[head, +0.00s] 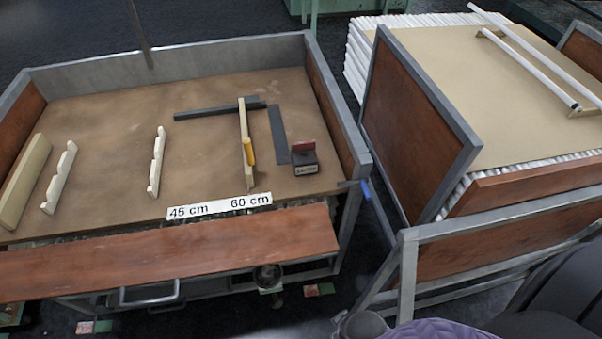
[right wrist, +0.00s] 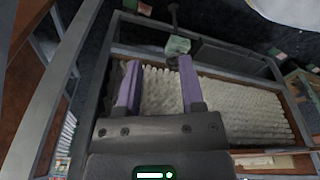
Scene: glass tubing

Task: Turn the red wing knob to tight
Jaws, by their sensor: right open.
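The red wing knob (head: 304,147) stands on a small dark block (head: 305,163) with a white label, at the right end of the brown workbench (head: 120,100) in the head view. The label is too small to read, and I cannot tell how far the knob is turned. My right gripper (right wrist: 160,63) shows in the right wrist view with two purple fingers apart and nothing between them. The knob does not show in that view, so the gripper is away from it. My left gripper is in neither view.
A framed cart (head: 425,125) stands to the right. White tubes (right wrist: 225,100) lie beyond my right fingers.

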